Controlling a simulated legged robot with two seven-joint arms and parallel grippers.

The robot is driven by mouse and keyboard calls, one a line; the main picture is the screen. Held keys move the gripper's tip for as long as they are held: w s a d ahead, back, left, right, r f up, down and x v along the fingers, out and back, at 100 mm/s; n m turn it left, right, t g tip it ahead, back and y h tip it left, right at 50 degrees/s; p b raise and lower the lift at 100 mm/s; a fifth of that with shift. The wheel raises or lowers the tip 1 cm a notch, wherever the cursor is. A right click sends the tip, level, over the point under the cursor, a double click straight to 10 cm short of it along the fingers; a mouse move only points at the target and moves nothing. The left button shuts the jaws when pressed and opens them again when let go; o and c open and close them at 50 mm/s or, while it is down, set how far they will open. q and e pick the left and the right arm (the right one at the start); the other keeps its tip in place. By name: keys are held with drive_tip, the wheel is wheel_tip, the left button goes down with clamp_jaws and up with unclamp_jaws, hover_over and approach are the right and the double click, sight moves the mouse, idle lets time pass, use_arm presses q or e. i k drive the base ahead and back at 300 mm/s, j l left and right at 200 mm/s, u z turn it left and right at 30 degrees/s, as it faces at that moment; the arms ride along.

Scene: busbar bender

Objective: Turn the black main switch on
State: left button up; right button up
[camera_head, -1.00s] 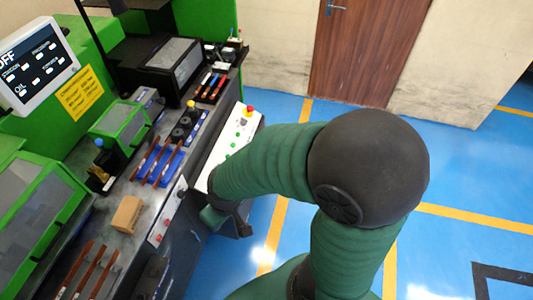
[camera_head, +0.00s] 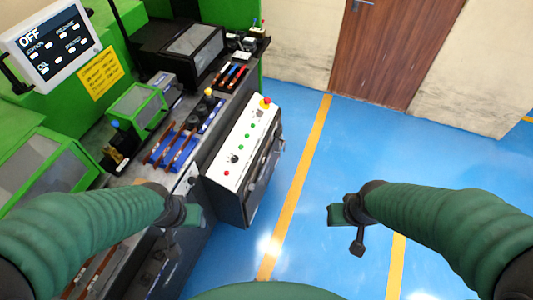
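A white control panel (camera_head: 246,142) on a dark box juts from the machine's front, with a black knob (camera_head: 234,159) near its lower end. A second black knob (camera_head: 192,181) sits on a small light plate on the machine's front edge; I cannot tell which is the main switch. The tilted screen (camera_head: 50,45) reads OFF. My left gripper (camera_head: 186,222) is in front of the machine edge, below the small plate and apart from the panel. My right gripper (camera_head: 347,226) is over open floor, right of the panel. Nothing shows held; finger openings are unclear.
Copper bars on blue blocks (camera_head: 173,146) lie on the worktop. Blue floor (camera_head: 340,150) is free to the right, before a brown door (camera_head: 387,50).

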sight(278, 133)
drive_tip(key=i+l+u, duration=0.1)
drive_tip(key=i+l, duration=0.35)
drive_tip(key=l, duration=0.2)
drive_tip(key=i+l+u, duration=0.15)
drive_tip(key=i+l, duration=0.25)
drive_tip(key=l, duration=0.25)
drive_tip(key=i+l+u, duration=0.15)
drive_tip(key=l, duration=0.2)
drive_tip(key=i+l, duration=0.25)
drive_tip(key=l, duration=0.15)
drive_tip(key=i+l+u, duration=0.15)
drive_tip(key=l, duration=0.2)
